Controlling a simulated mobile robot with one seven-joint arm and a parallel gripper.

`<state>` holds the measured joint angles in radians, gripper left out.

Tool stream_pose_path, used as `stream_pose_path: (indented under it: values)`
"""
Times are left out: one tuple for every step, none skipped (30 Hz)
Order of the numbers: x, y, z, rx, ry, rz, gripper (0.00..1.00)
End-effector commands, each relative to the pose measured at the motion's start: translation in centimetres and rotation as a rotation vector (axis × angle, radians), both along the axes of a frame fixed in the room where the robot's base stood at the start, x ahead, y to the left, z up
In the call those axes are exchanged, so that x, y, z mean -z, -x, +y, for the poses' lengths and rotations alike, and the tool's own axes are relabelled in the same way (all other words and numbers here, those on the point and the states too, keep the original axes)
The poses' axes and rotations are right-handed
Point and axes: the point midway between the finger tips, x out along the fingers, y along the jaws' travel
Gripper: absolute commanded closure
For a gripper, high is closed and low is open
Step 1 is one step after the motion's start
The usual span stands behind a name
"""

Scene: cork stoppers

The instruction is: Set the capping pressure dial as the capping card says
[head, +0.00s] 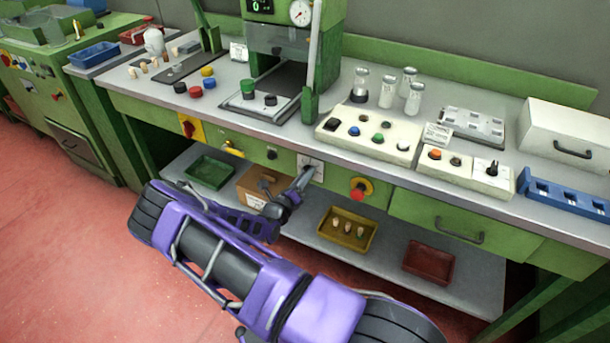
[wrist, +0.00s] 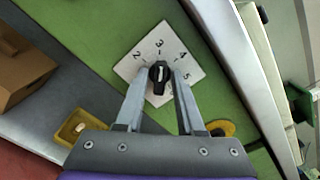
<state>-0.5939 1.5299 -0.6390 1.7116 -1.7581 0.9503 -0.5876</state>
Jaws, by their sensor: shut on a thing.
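The pressure dial is a black knob with a white line on a square white plate (wrist: 143,62), on the green front panel of the bench. The numbers 2, 3, 4 and 5 show on the plate; its lower part is partly hidden. The white line on the knob (wrist: 159,73) runs towards the 3. My gripper (wrist: 160,82) is shut on the knob, one finger on each side. In the head view my gripper (head: 305,178) reaches the plate (head: 317,166) and hides the knob. Small white cards (head: 437,135) (head: 238,51) stand on the bench; their writing is too small to read.
A red stop button (head: 357,193) on yellow sits right of the dial, and a black knob (head: 271,154) and yellow handle (head: 232,148) left of it. The shelf below holds a cardboard box (head: 257,187) and a yellow tray with corks (head: 332,236). The red floor in front is clear.

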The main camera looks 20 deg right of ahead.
Motion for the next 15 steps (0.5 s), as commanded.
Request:
stream_pose_path:
  values:
    - [0.12, 0.07, 0.08, -0.001, 0.012, 0.019, 1.00]
    - [0.13, 0.07, 0.08, -0.001, 0.019, 0.028, 1.00]
    - [0.13, 0.07, 0.08, -0.001, 0.028, 0.039, 1.00]
    - [0.13, 0.07, 0.08, 0.000, 0.033, 0.047, 1.00]
    - [0.13, 0.06, 0.07, 0.000, 0.038, 0.054, 1.00]
    - [0.14, 0.07, 0.07, 0.000, 0.044, 0.061, 1.00]
    - [0.14, 0.07, 0.07, 0.000, 0.048, 0.066, 1.00]
    - [0.14, 0.07, 0.07, 0.000, 0.052, 0.071, 1.00]
    - [0.15, 0.08, 0.07, 0.000, 0.055, 0.075, 1.00]
    - [0.16, 0.07, 0.07, 0.000, 0.057, 0.077, 1.00]
    - [0.15, 0.08, 0.07, 0.000, 0.058, 0.079, 1.00]
    - [0.16, 0.07, 0.07, 0.000, 0.060, 0.081, 1.00]
    - [0.16, 0.07, 0.07, 0.000, 0.061, 0.082, 1.00]
    - [0.16, 0.07, 0.07, 0.000, 0.061, 0.083, 1.00]
    - [0.16, 0.08, 0.07, 0.000, 0.062, 0.084, 1.00]
